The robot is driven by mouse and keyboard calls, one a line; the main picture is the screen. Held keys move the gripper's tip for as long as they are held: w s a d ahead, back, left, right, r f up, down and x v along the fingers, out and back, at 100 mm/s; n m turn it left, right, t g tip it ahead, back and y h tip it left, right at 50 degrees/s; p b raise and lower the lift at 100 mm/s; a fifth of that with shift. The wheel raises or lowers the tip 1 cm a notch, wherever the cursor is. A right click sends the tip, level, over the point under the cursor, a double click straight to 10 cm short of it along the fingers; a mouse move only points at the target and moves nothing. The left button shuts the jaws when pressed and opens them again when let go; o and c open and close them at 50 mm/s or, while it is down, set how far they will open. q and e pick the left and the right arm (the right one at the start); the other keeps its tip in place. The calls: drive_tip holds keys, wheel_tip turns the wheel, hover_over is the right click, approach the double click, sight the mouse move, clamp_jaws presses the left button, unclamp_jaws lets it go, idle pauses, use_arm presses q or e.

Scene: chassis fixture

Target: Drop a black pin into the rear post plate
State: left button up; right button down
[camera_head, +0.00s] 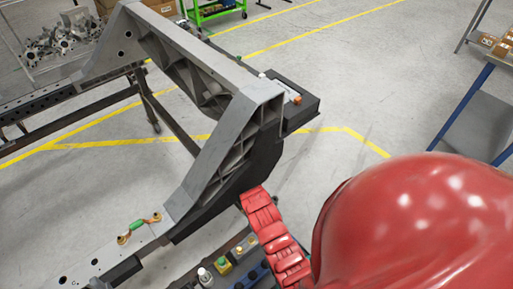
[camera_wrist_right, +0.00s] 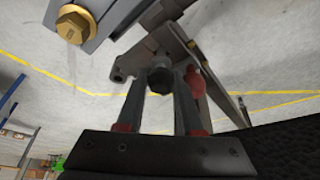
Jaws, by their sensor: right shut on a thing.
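My right gripper (camera_wrist_right: 160,95) is shut on a black pin (camera_wrist_right: 160,80) in the right wrist view. The pin's dark rounded end shows between the two grey fingers, and the rest of it is hidden. The large grey metal chassis frame (camera_head: 180,50) spans the left and middle of the head view. Its lower flat plate (camera_head: 90,267) has several holes. I cannot tell which part is the rear post plate. My red right arm covers the lower right of the head view, and its gripper is not visible there. My left gripper is in neither view.
A gold hex bolt (camera_wrist_right: 75,22) on a grey block is close to the gripper. A blue-legged table (camera_head: 475,125) stands right; open floor lies between.

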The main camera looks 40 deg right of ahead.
drive_tip(key=shift+f+b, duration=0.55)
drive_tip(key=shift+f, duration=0.3)
